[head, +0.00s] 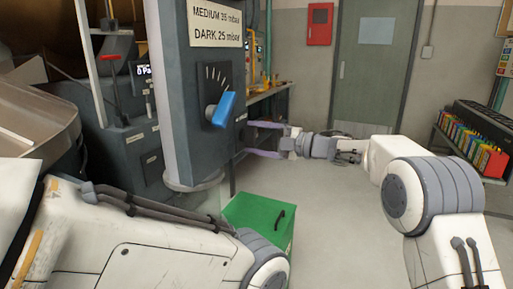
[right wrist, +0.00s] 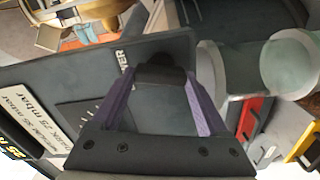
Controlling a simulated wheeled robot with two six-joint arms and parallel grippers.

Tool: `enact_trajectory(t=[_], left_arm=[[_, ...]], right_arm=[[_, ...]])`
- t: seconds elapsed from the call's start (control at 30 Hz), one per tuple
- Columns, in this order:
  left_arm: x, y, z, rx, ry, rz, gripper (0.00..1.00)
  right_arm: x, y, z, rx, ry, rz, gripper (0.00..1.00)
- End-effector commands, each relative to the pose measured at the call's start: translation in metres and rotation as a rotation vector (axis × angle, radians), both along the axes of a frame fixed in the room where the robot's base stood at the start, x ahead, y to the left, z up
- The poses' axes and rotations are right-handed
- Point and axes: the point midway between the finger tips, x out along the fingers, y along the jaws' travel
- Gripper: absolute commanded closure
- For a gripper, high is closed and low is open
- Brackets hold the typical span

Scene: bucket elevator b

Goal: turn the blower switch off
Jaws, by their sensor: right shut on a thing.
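The blower switch (right wrist: 160,76) is a dark, rounded piece on the grey panel, beside lettering that ends in "WER" in the right wrist view. My right gripper (right wrist: 160,88) has its two purple fingers on either side of it and is shut on it. In the head view my right gripper (head: 247,139) reaches in from the right to the right edge of the grey cabinet (head: 182,130). The switch is too small or hidden to make out there, and I cannot tell its setting. My left gripper is outside the view; only my left arm shows.
A blue knob (head: 221,110) with a tick scale sits on the same cabinet, below a sign (head: 215,24) about mbar settings. A green bin (head: 258,222) stands on the floor below. Shelves with coloured items (head: 470,140) are at right. Open floor lies between.

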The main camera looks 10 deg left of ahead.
Motion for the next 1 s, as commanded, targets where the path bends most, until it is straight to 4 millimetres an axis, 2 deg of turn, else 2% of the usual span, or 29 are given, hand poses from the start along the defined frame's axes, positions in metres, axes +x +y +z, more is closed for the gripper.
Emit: enact_trajectory(t=[0.03,0.1,0.4,1.0], left_arm=[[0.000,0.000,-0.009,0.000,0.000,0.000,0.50],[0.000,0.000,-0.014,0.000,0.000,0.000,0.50],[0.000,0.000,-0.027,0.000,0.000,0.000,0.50],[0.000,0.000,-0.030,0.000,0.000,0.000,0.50]], right_arm=[[0.000,0.000,-0.005,-0.008,-0.037,0.001,0.78],[0.000,0.000,-0.004,-0.016,-0.085,0.001,0.78],[0.000,0.000,-0.003,-0.046,-0.225,0.000,0.78],[0.000,0.000,-0.002,-0.056,-0.272,0.001,0.78]])
